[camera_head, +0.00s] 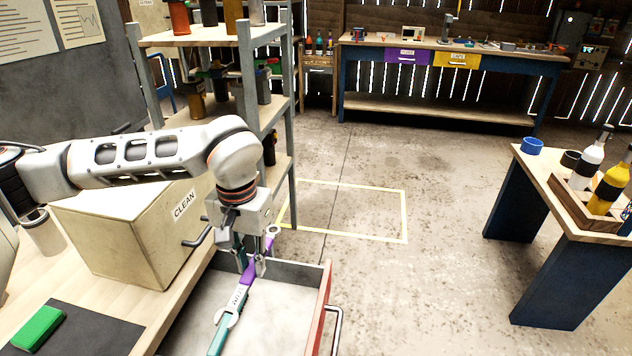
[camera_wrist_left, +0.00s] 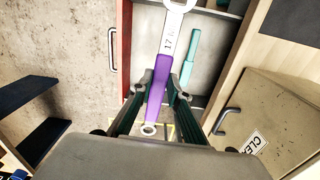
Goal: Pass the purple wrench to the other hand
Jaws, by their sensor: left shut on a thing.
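The purple wrench (camera_head: 250,275) has a purple grip and pale metal ends. My left gripper (camera_head: 251,267) is shut on its purple middle, with the wrench over the open drawer (camera_head: 285,325). In the left wrist view the purple wrench (camera_wrist_left: 160,78) runs between the two fingers of my left gripper (camera_wrist_left: 160,90), with the "17" marking and a larger head toward the top and a small ring end below. A teal-handled tool (camera_head: 217,336) lies in the drawer; it also shows in the left wrist view (camera_wrist_left: 192,55). My right gripper is not in view.
A beige box (camera_head: 130,235) marked CLEAN stands on the wooden worktop left of the drawer, with a green block (camera_head: 38,327) in front. A shelf rack (camera_head: 245,100) stands behind. A table with bottles (camera_head: 590,225) is at right. The floor between is clear.

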